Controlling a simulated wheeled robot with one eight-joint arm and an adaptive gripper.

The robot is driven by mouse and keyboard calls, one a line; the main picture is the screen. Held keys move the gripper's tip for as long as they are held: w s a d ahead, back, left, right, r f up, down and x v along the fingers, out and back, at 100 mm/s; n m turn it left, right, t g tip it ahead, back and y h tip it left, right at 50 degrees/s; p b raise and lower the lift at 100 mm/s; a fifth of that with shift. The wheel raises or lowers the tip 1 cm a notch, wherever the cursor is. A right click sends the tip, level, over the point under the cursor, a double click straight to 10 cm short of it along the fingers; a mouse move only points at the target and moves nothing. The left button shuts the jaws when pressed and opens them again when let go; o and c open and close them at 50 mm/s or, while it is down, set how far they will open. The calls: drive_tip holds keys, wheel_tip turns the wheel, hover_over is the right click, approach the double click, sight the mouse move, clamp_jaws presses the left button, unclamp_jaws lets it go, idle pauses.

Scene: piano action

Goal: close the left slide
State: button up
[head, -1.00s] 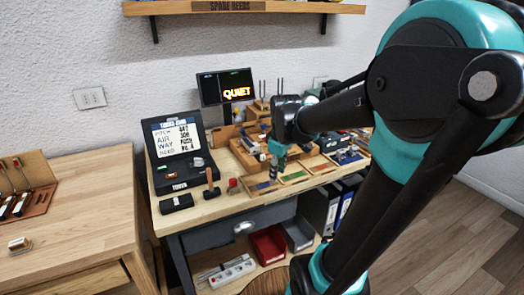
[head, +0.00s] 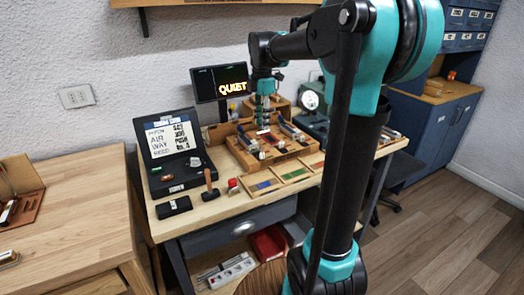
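The wooden action tray (head: 241,163) stands on the workbench in the head view, with small metal and dark parts in it. A metal slide-like part (head: 249,143) lies at its left side, and a similar one (head: 291,130) lies at its right. I cannot tell how far either slide is open. My gripper (head: 262,122) points down over the tray, between these two parts and closer to the left one. It is too small to show whether its fingers are apart, and I cannot tell whether it touches anything.
A black case with a white board (head: 170,150) is at the left. Coloured trays (head: 291,175) lie in front, and a lamp-like device (head: 311,101) stands to the right.

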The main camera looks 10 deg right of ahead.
sight(262, 153)
wheel_tip(262, 153, down, 12)
drive_tip(key=shift+f, duration=0.25)
idle(0.3)
clamp_jaws()
